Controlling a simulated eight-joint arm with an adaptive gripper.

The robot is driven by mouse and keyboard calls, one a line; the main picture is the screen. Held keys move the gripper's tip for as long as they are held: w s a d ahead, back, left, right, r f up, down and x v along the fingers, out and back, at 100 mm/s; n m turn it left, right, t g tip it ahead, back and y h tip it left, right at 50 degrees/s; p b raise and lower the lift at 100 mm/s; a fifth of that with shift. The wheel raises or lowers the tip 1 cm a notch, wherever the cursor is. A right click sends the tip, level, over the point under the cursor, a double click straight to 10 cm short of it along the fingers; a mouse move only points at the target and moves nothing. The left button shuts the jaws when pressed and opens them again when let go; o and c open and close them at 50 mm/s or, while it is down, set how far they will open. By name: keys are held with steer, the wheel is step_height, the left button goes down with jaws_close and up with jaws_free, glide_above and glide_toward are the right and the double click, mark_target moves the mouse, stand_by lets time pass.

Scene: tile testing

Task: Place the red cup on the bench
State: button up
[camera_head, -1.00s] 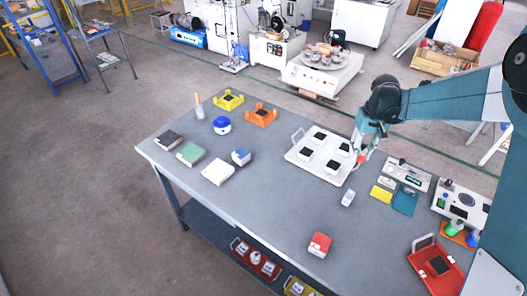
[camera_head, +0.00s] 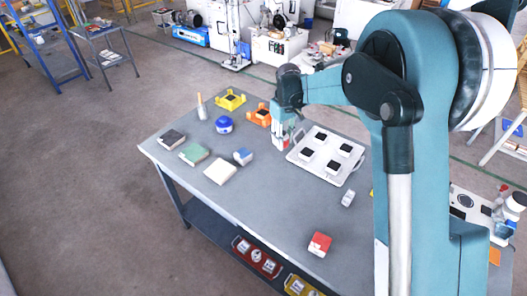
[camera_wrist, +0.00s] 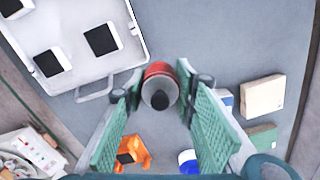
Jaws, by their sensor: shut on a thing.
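The red cup (camera_wrist: 159,70) sits between the green finger pads of my gripper (camera_wrist: 160,95) in the wrist view. It has a grey lower part and a dark round spot in its middle. In the head view my gripper (camera_head: 281,142) is over the far part of the grey bench (camera_head: 265,205), just left of the white tray. It is shut on the cup, and only a small bit of red shows there. I cannot tell whether the cup touches the bench top.
The white tray (camera_head: 306,163) with dark squares is right of my gripper. An orange holder (camera_head: 258,117), a yellow holder (camera_head: 230,100) and a blue-topped jar (camera_head: 224,125) stand left. A white block (camera_head: 219,172) and a red-and-white box (camera_head: 320,243) lie nearer. The bench's middle is clear.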

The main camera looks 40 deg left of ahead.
steer(key=n, duration=0.1)
glide_above(270, 161)
steer(key=shift+f, duration=0.15)
steer(key=shift+f, duration=3.05)
steer(key=shift+f, duration=0.1)
steer(key=shift+f, duration=1.8)
steer(key=shift+f, duration=0.15)
steer(key=o, duration=1)
steer(key=shift+c, duration=0.2)
